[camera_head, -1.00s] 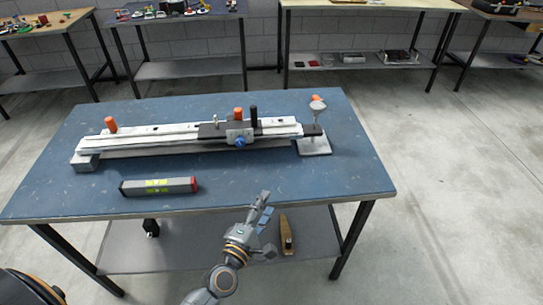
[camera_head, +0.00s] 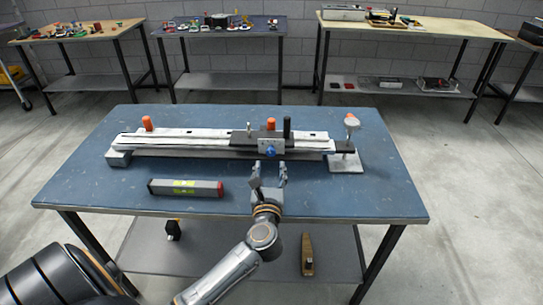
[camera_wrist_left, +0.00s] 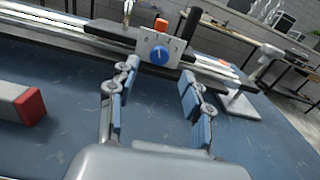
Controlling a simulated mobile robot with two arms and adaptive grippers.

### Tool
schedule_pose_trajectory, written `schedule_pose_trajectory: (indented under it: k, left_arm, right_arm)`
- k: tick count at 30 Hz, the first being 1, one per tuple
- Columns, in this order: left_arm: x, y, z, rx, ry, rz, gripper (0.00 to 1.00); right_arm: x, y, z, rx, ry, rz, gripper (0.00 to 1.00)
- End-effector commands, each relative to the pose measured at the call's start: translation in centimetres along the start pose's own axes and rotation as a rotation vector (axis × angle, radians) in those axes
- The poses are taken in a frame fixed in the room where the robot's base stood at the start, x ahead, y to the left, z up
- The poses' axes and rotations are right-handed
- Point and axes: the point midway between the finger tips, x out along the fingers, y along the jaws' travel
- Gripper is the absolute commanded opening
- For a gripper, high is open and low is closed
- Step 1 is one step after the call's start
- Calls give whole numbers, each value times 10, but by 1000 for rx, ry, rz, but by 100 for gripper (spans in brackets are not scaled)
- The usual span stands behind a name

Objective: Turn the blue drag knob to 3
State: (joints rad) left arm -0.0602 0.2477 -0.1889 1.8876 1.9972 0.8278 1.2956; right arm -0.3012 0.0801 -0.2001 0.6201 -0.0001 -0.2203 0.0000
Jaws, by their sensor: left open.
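The blue drag knob (camera_head: 270,151) sits on the front plate of the grey carriage on the long rail fixture (camera_head: 190,141). No contact with the knob shows. My right gripper is not in view.
A grey box with a red end and green label (camera_head: 186,187) lies on the blue table (camera_head: 370,205), left of the gripper. An orange cap (camera_head: 271,124) and a black post (camera_head: 287,127) rise from the carriage. A stand (camera_head: 346,162) is at the rail's right end.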

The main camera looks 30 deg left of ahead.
Motion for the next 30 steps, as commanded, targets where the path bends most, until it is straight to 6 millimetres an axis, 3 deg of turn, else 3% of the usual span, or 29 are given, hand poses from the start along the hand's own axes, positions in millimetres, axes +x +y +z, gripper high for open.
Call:
schedule_pose_trajectory:
  k: [3,9,22,23,30]
  left_arm:
    - [26,0,-1,3,-4,0,49]
    - [55,0,-1,3,-2,-1,49]
    - [66,0,0,2,0,-1,49]
    - [65,0,0,2,0,-1,47]
    - [65,0,0,2,0,-1,0]
  right_arm:
    - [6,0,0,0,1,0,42]
    - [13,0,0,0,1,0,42]
    - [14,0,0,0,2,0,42]
    - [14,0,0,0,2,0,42]
    - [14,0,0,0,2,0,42]
